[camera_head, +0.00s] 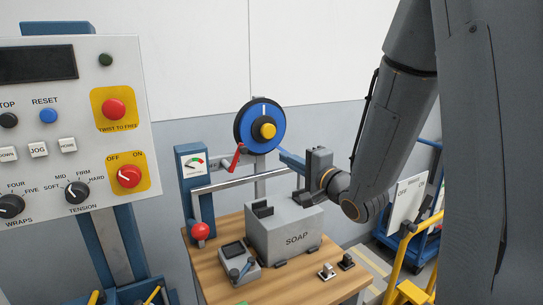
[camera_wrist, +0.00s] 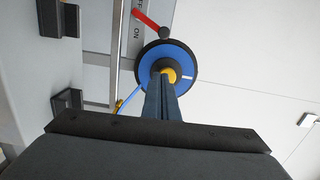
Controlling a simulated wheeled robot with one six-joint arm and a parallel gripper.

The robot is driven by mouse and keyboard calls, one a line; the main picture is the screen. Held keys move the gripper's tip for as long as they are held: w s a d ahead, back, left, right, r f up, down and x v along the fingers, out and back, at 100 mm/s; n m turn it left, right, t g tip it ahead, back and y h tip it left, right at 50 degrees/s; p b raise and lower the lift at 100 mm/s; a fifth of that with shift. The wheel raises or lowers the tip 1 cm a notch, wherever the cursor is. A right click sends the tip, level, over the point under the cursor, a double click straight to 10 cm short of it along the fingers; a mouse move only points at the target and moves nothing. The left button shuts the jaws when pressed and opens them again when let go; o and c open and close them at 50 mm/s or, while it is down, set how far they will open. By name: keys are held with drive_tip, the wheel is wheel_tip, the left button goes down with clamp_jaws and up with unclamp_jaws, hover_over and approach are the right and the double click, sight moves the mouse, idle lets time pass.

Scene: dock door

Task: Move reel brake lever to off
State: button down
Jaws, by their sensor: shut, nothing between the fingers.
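The reel brake lever (camera_head: 234,159) is a short red arm beside the lower left of the blue reel (camera_head: 247,113) in the head view. In the wrist view the red lever (camera_wrist: 147,20) shows at the top, with a dark round end near the reel's rim.
Below are a grey SOAP box (camera_head: 284,234), a red ball knob (camera_head: 200,231) and a wooden bench top (camera_head: 215,278). A metal rail (camera_head: 240,182) runs under the reel. A control panel (camera_head: 75,120) stands at left, a blue cart (camera_head: 408,225) at right.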

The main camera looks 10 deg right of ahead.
drive_tip(key=w+a+p, duration=0.4)
drive_tip(key=w+a, duration=0.3)
drive_tip(key=w, duration=0.1)
drive_tip(key=shift+a, duration=0.25)
drive_tip(key=shift+a, duration=0.15)
